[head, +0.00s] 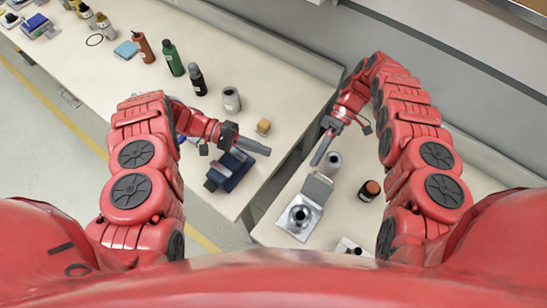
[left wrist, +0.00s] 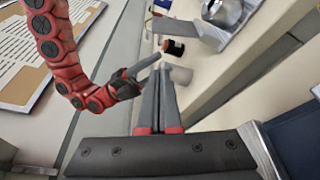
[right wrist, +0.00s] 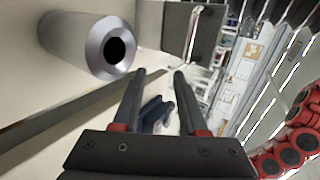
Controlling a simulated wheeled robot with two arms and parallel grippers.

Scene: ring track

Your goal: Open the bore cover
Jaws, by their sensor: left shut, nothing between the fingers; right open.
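The bore fixture (head: 290,231) is a silvery metal block on the right-hand table, with a round bore in its top that looks uncovered. Its flat grey cover plate (head: 318,188) stands raised at the far side of the bore. The plate also shows in the left wrist view (left wrist: 190,32) and as a dark panel in the right wrist view (right wrist: 188,32). My right gripper (head: 321,154) is open and empty, just beyond the plate and apart from it. My left gripper (head: 266,150) is shut and empty over the left table's edge.
A grey hollow cylinder (head: 334,160) stands beside my right gripper. A black and orange jar (head: 370,190) stands right of the fixture. A blue device (head: 230,170) lies below my left gripper. Several bottles line the left table. A gap separates the tables.

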